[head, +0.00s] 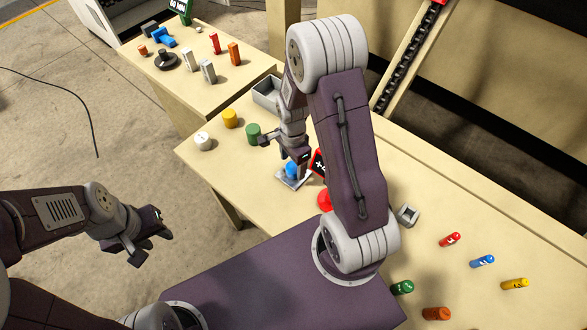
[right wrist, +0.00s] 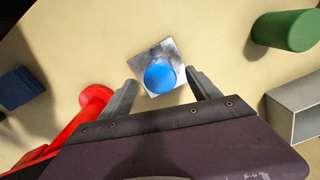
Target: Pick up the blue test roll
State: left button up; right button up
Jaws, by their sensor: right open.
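A blue roll (head: 292,169) sits on a small silvery plate (head: 283,181) on the near table. In the right wrist view its round blue top (right wrist: 160,75) shows on the plate (right wrist: 149,58). My right gripper (head: 284,152) is open just above it. In the right wrist view its fingers (right wrist: 161,84) lie on either side of the blue roll, with gaps between. A second blue cylinder (head: 482,261), with dark marks, lies at the right of the table. My left gripper (head: 150,247) is open and empty, away from the table over the floor.
A red item (head: 325,199) stands close beside the plate; it also shows in the right wrist view (right wrist: 94,100). Green (head: 253,133), yellow (head: 230,118) and white (head: 203,141) cylinders and a grey bin (head: 267,92) stand nearby. A dark blue block (right wrist: 20,86) is farther left.

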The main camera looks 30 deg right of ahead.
notch_tip(320, 180, down, 3)
jog(key=shift+r, duration=0.1)
grip_shut()
jog(key=shift+r, duration=0.15)
